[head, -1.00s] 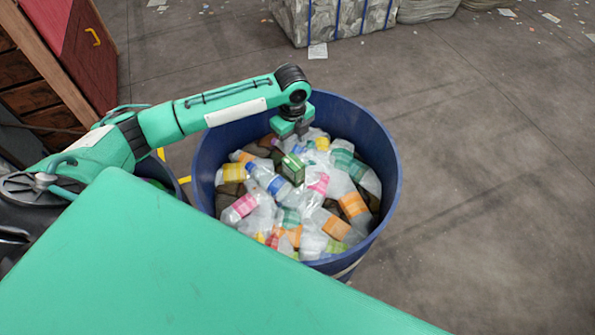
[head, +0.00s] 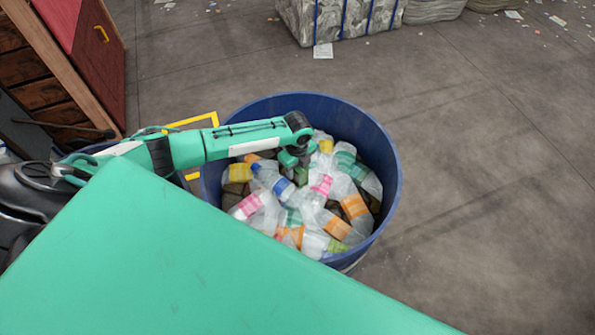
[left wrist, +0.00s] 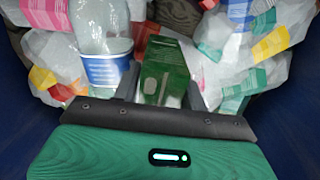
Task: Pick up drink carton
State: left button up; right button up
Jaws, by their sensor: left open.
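The drink carton is a green box with a paler printed panel. In the left wrist view the drink carton (left wrist: 166,68) stands between my two finger bars, with its near end close to the palm. My left gripper (left wrist: 163,88) is open around it; I cannot tell whether the fingers touch it. In the head view my left gripper (head: 294,160) is down among the bottles inside the blue bin (head: 392,185), and it hides most of the carton. My right gripper is not in view.
Crumpled plastic bottles fill the bin around the carton. One clear bottle with a blue-and-white label (left wrist: 108,66) lies right beside the left finger. My own green body panel covers the head view's front. A wrapped bale (head: 340,15) stands behind on open floor.

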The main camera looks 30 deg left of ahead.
pick_arm(q)
jog(key=shift+f, duration=0.55)
jog(key=c, duration=0.6)
jog(key=shift+r, duration=0.1)
